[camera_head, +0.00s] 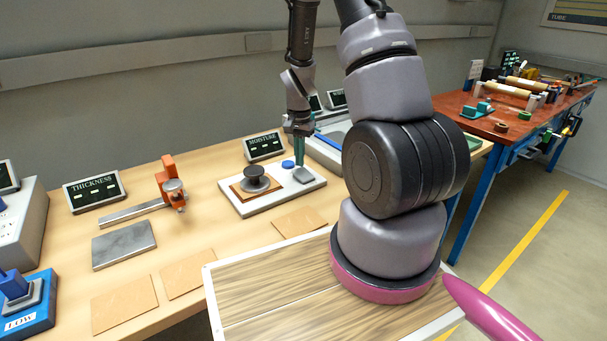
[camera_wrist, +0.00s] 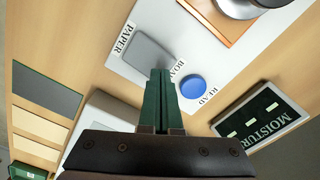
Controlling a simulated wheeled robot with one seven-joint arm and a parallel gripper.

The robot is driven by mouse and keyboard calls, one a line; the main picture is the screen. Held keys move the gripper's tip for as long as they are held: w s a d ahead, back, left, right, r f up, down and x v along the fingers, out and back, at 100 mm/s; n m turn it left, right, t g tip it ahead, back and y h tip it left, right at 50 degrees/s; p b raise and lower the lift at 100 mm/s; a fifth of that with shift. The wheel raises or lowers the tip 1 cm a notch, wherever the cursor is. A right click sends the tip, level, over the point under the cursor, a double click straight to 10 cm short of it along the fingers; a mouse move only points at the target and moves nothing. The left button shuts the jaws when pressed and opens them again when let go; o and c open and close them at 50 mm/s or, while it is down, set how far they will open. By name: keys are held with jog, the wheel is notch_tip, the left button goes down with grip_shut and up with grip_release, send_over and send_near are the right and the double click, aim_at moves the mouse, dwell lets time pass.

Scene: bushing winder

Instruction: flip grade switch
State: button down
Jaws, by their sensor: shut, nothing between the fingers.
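The grade switch is a grey rounded plate (camera_wrist: 150,52) on the white moisture tester (camera_wrist: 215,60), with the words PAPER and BOARD beside its ends. It also shows in the head view as a small grey block (camera_head: 303,175) on the tester's right part. My gripper (camera_wrist: 160,75) is shut, its green fingers together and empty, with the tips close to the BOARD end of the switch. In the head view my gripper (camera_head: 299,162) points down just above and behind the switch. I cannot tell whether the tips touch it.
A round blue button (camera_wrist: 193,87) marked READ sits right beside my fingers. The MOISTURE display (camera_head: 264,146) stands behind the tester. A dark round sensor (camera_head: 256,178) on a brown sheet is to the left. Brown sheets (camera_head: 300,221) lie in front.

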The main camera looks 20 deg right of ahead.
jog(key=shift+f, duration=0.95)
dwell(0.3)
jog(key=shift+r, duration=3.55)
notch_tip(320, 180, up, 18)
jog(key=r+n+t+y, duration=0.1)
jog(key=n+t, duration=0.1)
jog(key=t, duration=0.1)
send_over(299, 170)
jog(key=s+a, duration=0.4)
jog(key=s, duration=0.1)
jog(key=s+a+r+n+t, duration=0.1)
jog(key=s+r+t, duration=0.1)
jog(key=s+r, duration=0.4)
jog(key=s+a+r+n+t+y, duration=0.1)
jog(key=s+a+r+n+t, duration=0.1)
jog(key=s+r, duration=0.4)
jog(key=s, duration=0.3)
jog(key=shift+a+n, duration=0.25)
jog(key=shift+n, duration=0.05)
